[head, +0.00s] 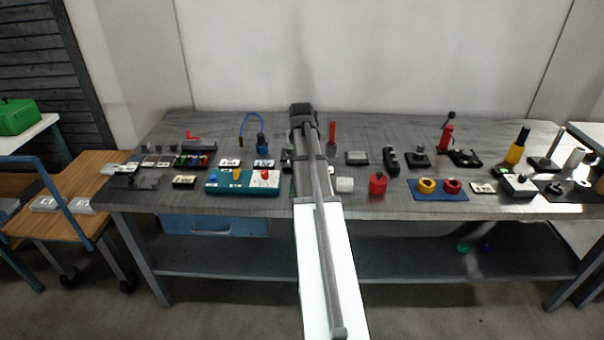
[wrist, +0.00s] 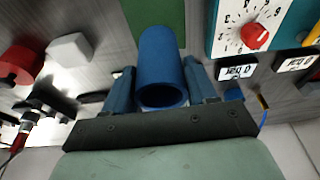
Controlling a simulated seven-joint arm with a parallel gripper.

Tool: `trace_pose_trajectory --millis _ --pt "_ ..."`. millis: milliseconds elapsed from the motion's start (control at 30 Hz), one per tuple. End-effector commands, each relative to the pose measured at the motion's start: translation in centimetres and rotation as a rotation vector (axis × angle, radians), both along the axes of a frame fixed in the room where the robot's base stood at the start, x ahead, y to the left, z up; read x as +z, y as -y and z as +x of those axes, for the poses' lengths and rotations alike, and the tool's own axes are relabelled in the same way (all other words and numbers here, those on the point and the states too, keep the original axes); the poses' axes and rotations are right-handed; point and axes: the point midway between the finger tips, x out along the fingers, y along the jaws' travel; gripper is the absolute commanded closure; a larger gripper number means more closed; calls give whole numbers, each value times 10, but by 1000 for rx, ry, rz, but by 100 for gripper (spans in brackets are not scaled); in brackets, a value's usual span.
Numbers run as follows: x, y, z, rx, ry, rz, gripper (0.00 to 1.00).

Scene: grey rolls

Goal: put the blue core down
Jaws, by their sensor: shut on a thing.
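The blue core (wrist: 160,62) is a hollow blue cylinder with its open end facing the wrist camera. My gripper (wrist: 161,82) is shut on it, with one blue-grey finger on each side. A dark green flat patch (wrist: 158,14) lies just beyond the core in the wrist view. I cannot tell whether the core's far end touches anything. In the head view my own arm hides the gripper and the core.
On the grey workbench (head: 330,205), a teal panel with a red knob (head: 265,175) stands left of my arm. A white block (head: 345,184) and a red canister (head: 378,184) stand close on the right. A blue mat (head: 438,197) bears yellow and red rings.

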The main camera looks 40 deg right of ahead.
Motion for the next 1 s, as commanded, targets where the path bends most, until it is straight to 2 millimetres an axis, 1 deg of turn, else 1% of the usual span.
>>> trace_pose_trajectory --millis 33,233,400,500,900,933,1000 --pt "-6 0 0 0 -1 1 63" --pt "-18 0 0 0 0 0 63" --pt "-38 0 0 0 -1 1 63" --pt "-46 0 0 -1 -1 1 63" --pt "-50 0 0 0 0 0 63" --pt "-50 0 0 0 0 0 41" --pt "-50 0 0 0 0 0 35"
